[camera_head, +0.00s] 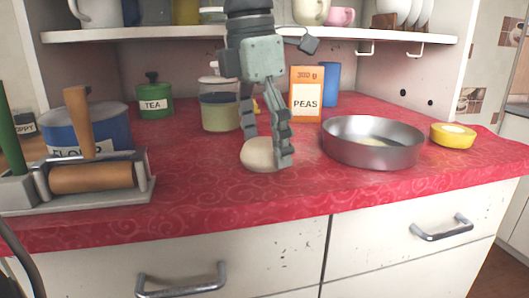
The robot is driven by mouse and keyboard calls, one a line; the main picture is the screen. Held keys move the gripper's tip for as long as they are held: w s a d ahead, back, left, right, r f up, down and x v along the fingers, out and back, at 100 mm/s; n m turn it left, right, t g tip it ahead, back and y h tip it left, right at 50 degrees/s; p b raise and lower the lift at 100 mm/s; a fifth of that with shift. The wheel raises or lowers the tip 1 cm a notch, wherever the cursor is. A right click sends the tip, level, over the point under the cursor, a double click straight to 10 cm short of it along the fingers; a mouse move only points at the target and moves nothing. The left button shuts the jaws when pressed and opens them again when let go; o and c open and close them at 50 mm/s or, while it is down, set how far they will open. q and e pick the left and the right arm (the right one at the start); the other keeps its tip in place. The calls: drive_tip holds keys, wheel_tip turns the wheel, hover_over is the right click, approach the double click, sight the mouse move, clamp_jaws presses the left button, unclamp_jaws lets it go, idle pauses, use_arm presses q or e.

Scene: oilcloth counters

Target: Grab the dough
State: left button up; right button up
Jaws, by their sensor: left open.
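The dough (257,156) is a pale, rounded lump on the red counter, near the middle of the head view. My left gripper (268,158) reaches down over it from above. Its jaws are open, with one finger behind the dough's top and the other in front at its right side. I cannot tell whether the fingers touch the dough. The dough rests on the counter. My right gripper is not in view.
A metal pan (333,145) stands right of the dough, with a yellow tin (453,135) beyond it. A glass jar (220,115) and a PEAS box (306,94) stand behind. A shelf (150,34) hangs above.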

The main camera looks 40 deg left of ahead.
use_arm(q)
drive_tip(key=c, duration=1.3)
drive_tip(key=shift+r, duration=0.1)
